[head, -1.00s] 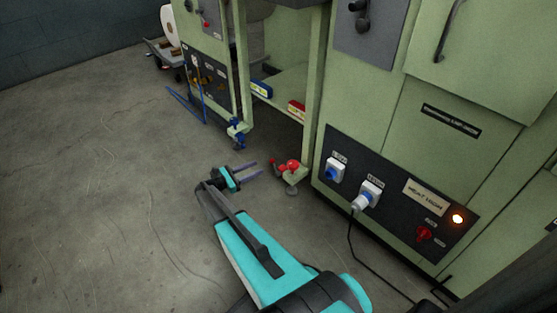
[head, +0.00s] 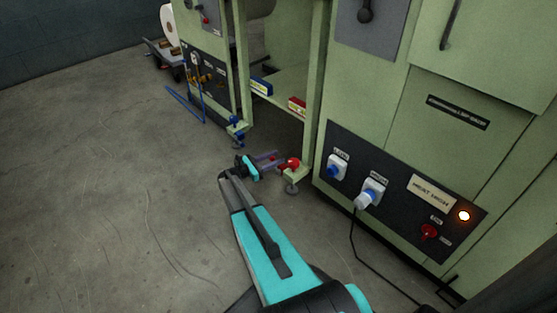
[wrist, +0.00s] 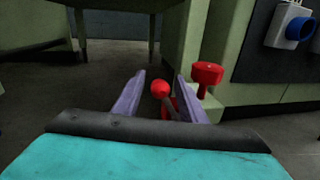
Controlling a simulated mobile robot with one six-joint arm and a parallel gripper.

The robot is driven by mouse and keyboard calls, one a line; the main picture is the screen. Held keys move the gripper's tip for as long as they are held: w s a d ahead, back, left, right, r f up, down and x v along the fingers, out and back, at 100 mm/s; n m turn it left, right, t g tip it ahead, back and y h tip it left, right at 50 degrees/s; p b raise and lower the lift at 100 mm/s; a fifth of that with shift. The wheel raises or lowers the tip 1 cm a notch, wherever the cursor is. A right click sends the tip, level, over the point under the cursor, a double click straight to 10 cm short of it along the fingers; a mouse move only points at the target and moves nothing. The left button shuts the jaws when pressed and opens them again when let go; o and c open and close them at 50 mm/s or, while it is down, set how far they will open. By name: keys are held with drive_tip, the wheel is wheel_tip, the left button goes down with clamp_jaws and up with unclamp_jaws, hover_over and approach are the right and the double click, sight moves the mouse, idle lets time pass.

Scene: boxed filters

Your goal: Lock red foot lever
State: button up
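The red foot lever, a red ball on a dark rod, shows in the wrist view (wrist: 160,89) between my two purple fingers. No finger visibly touches the lever ball. A red knob (wrist: 207,73) stands just right of my right finger in the wrist view; it also shows in the head view (head: 291,163) on the foot bracket. The lower part of the lever is partly hidden by my gripper.
The right leg (head: 311,110) stands close to my gripper. A control panel (head: 390,195) with plugs and a hanging black cable is to the right. The floor (head: 110,200) at left is clear.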

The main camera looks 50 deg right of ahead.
drive_tip(key=shift+b+x, duration=0.3)
drive_tip(key=shift+x, duration=1)
clamp_jaws()
drive_tip(key=shift+a, duration=0.1)
